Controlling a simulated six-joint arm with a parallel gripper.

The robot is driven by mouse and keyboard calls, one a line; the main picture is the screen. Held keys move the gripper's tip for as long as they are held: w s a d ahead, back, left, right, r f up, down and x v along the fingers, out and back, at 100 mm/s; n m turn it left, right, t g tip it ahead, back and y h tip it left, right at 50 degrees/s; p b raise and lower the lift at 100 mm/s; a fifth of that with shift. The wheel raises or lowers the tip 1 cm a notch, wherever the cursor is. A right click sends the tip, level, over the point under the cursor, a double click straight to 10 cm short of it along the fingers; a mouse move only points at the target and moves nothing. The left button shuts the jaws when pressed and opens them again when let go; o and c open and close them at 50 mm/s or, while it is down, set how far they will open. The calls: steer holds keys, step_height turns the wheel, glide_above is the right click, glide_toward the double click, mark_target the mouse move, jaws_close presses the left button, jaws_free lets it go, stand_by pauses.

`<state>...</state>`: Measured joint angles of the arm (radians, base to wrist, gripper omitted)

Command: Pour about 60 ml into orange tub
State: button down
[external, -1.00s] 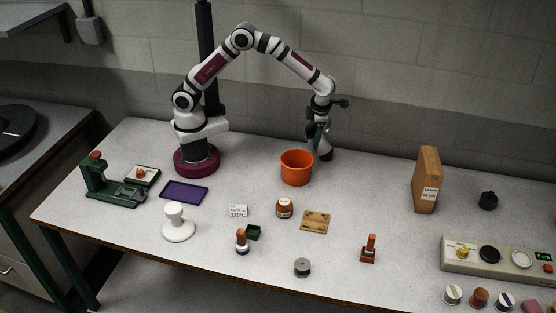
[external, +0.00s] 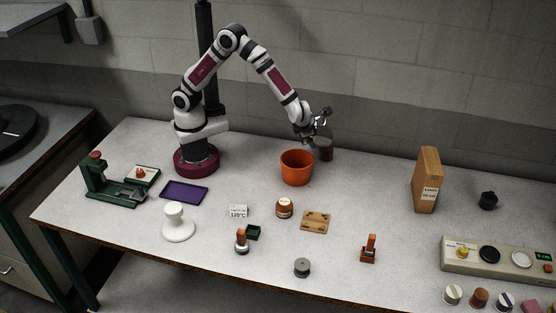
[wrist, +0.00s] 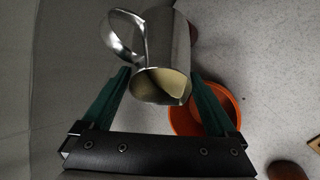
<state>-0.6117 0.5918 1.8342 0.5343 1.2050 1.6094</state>
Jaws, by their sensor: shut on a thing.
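The orange tub (external: 297,170) stands on the table in front of my arm; in the wrist view part of its orange rim (wrist: 232,98) shows behind the right finger. My gripper (wrist: 158,78) is shut on a metal pitcher (wrist: 168,45) with a looped handle, between its green fingers. Pale liquid (wrist: 160,88) shows inside the pitcher's mouth. In the external view my gripper (external: 312,124) and the pitcher (external: 324,134) are above the table, behind and right of the tub. The pitcher looks tilted there. No stream of liquid is visible.
A tall brown box (external: 426,180) stands at right. The table between tub and box is clear.

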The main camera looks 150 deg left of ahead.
steer(key=shift+w+d+f+g+y+p, duration=0.1)
steer(key=shift+d+f+g+y+p, duration=0.15)
steer(key=shift+f+y, duration=0.35)
stand_by(1.1)
steer(key=shift+d+r+n+g+y+p, duration=0.25)
steer(key=shift+n+g+y+p, duration=0.1)
steer(key=shift+y+p, duration=0.4)
stand_by(0.7)
steer(key=shift+a+h, duration=0.35)
steer(key=shift+h, duration=0.1)
steer(key=shift+a+r+t+h, duration=0.35)
steer(key=shift+r+t+h, duration=0.3)
steer(key=shift+h, duration=0.25)
steer(key=shift+f+m+t+h, duration=0.25)
steer(key=shift+f+m+h, duration=0.2)
steer(key=shift+h, duration=0.25)
steer(key=shift+s+a+f+h, duration=0.15)
steer(key=shift+s+a+h, duration=0.1)
steer(key=shift+h, duration=0.15)
